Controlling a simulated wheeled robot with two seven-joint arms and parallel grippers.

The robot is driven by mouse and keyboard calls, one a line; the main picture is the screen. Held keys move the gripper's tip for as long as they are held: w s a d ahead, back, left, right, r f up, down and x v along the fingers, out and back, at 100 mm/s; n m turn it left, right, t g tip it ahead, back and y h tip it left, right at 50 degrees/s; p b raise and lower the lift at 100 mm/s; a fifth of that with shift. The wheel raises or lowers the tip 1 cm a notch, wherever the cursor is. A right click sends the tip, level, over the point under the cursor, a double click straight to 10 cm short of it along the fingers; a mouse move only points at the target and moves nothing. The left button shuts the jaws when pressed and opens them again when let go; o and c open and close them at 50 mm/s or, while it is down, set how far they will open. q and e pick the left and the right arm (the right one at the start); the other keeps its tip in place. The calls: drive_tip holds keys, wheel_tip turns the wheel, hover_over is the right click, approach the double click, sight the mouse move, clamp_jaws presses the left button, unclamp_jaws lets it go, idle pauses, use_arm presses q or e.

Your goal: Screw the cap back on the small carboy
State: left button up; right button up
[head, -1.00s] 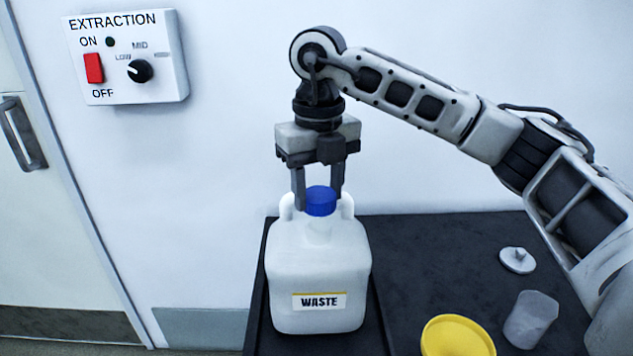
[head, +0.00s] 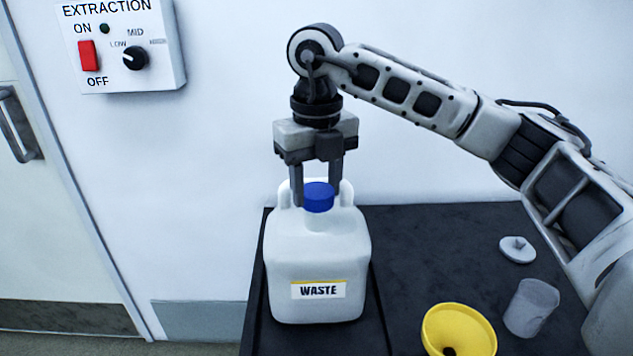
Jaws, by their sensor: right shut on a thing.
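The small white carboy (head: 317,258) with a WASTE label stands upright on the black table in the middle of the head view. The blue cap (head: 319,198) is directly above or on its neck (head: 316,222); I cannot tell whether they touch. My right gripper (head: 318,196) points straight down from above and is shut on the blue cap, with one finger on each side. The finger tips partly hide behind or beside the cap. My left gripper is not in view.
A yellow funnel (head: 460,322), a translucent cup (head: 531,307) and a grey-white lid (head: 517,249) lie on the black table (head: 425,235) to the right. A white extraction switch box (head: 122,47) is on the wall at left. The table's left edge is close to the carboy.

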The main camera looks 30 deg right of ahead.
drive_tip(key=shift+f, duration=0.15)
drive_tip(key=shift+f+b, duration=0.75)
drive_tip(key=shift+f, duration=0.15)
drive_tip(key=shift+f, duration=0.35)
